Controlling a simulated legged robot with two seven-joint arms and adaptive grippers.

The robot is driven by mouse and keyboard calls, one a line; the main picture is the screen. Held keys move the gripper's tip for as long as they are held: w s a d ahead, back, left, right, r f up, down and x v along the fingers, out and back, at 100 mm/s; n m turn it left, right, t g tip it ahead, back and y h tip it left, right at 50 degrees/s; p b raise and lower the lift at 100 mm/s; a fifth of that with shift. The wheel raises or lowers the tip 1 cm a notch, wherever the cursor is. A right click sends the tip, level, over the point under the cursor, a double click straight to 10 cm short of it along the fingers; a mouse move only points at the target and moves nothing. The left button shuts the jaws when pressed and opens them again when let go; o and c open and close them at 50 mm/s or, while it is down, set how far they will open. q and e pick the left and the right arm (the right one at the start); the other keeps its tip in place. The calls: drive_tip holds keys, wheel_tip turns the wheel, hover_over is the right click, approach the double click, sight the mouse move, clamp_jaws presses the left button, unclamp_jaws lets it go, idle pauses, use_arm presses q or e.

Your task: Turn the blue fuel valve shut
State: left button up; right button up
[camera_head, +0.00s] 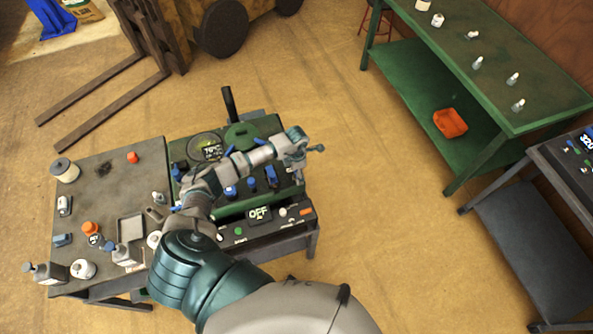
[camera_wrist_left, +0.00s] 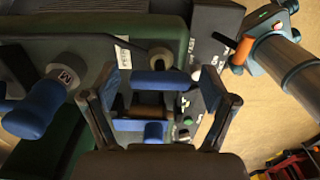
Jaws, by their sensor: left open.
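In the wrist view, a blue lever (camera_wrist_left: 155,78), the fuel valve by the partly hidden "PETR" label beside it, lies between the two spread fingers of my left gripper (camera_wrist_left: 155,95). The gripper is open; I cannot tell whether a finger touches the lever. In the head view, my left gripper (camera_head: 299,165) is at the right end of the green machine (camera_head: 262,126). Blue levers stand just left of it; the closest (camera_head: 271,176) may be the valve. My right gripper is not seen.
Another blue lever marked "M" (camera_wrist_left: 45,105) stands left in the wrist view. The black control panel (camera_head: 275,219) with an "OFF" display is at the machine's front. Bottles and jars crowd the workbench (camera_head: 105,185) at left. Floor to the right is clear up to the green table (camera_head: 420,85).

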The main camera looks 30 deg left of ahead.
use_arm(q)
drive_tip(key=shift+a, duration=0.1)
drive_tip(key=c, duration=1.2)
drive_tip(key=shift+o, duration=0.2)
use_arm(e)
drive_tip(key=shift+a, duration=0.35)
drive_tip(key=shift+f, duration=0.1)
